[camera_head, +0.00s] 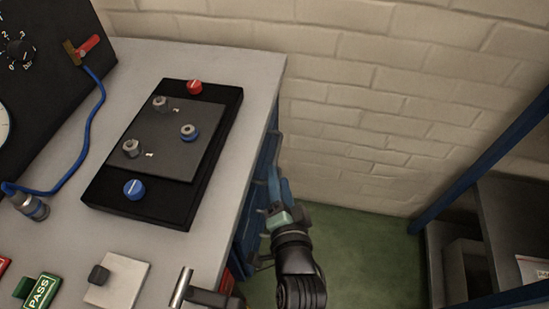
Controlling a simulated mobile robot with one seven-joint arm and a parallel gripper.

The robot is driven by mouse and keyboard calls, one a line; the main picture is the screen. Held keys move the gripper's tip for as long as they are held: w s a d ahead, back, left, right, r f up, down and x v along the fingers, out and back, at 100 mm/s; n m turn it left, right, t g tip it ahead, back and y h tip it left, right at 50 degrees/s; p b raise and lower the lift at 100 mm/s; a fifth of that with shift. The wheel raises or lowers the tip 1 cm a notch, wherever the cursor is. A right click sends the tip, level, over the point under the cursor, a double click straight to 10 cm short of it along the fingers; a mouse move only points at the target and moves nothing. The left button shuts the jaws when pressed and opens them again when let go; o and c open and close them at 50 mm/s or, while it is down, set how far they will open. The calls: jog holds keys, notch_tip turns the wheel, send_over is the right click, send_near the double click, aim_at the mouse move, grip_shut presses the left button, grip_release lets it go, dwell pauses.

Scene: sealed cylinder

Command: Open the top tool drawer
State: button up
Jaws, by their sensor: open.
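The blue drawer unit (246,231) is under the right edge of the grey bench, seen steeply from above. Its drawer fronts are strongly foreshortened, so I cannot tell clearly which one is the top drawer or whether any is pulled out. My gripper (279,184) is beside the drawer fronts, to the right of the bench edge and below the bench top. Its blue fingers point away from me along the drawer side. It is open, with nothing visible between the fingers. I cannot tell whether it touches a handle.
The bench top (262,70) carries a black fixture plate (103,190) with knobs, a blue hose (98,95), a white block (117,280) and a green PASS button (41,290). A brick wall (370,110) stands behind. Green floor (360,250) is free before the shelf rack (500,225).

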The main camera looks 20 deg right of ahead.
aim_at(275, 159)
jog(key=x, duration=0.7)
jog(key=shift+b, duration=0.4)
grip_shut()
dwell(1.0)
